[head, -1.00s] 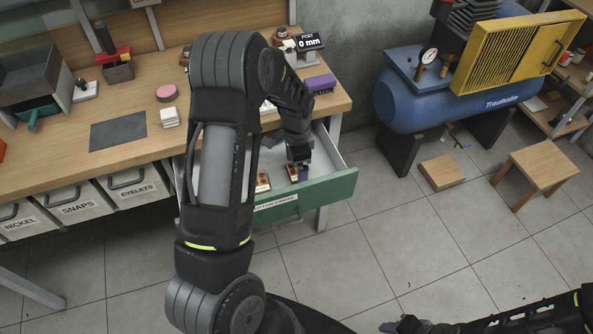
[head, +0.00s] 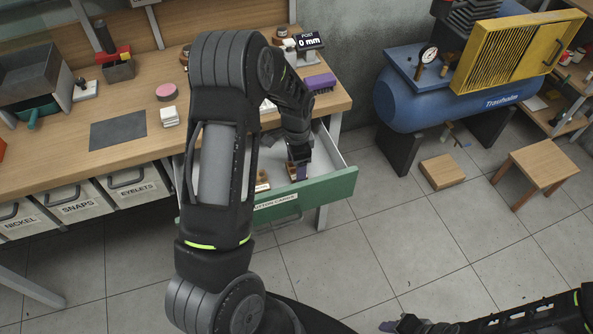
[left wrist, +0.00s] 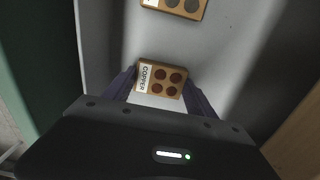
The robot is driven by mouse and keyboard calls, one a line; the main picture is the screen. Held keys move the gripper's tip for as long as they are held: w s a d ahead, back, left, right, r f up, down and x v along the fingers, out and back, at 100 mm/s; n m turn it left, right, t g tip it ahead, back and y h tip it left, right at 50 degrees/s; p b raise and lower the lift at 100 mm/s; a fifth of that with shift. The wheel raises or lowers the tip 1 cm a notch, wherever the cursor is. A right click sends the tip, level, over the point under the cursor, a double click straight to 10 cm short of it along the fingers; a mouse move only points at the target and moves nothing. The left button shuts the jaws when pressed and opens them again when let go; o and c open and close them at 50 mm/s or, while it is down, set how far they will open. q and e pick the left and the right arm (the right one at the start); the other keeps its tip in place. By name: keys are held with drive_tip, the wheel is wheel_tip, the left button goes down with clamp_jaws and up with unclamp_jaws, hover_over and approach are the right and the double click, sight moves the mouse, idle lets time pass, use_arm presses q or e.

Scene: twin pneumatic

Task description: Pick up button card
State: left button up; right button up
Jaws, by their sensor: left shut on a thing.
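A tan button card labelled COPPER (left wrist: 160,79), with several dark red buttons, lies between the fingers of my left gripper (left wrist: 160,90) in the left wrist view. The fingers are shut on its sides. In the head view my left gripper (head: 299,172) reaches down into the open green-fronted drawer (head: 320,190) and hides most of the card. A second card with grey buttons (left wrist: 175,8) lies farther off on the drawer floor. My right gripper (head: 392,326) shows only in part at the bottom edge, and its jaws are unclear.
The drawer's walls and front stand close around my left gripper. The workbench (head: 70,150) above holds a purple brush (head: 319,84), a pink disc (head: 166,92) and a dark mat (head: 118,131). A blue compressor (head: 440,95) and a stool (head: 542,170) stand at the right.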

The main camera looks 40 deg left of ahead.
use_arm(q)
drive_tip(key=c, duration=0.5)
drive_tip(key=shift+r, duration=0.15)
wheel_tip(320, 180, up, 10)
drive_tip(key=shift+f+b, duration=0.1)
drive_tip(key=shift+b, duration=0.45)
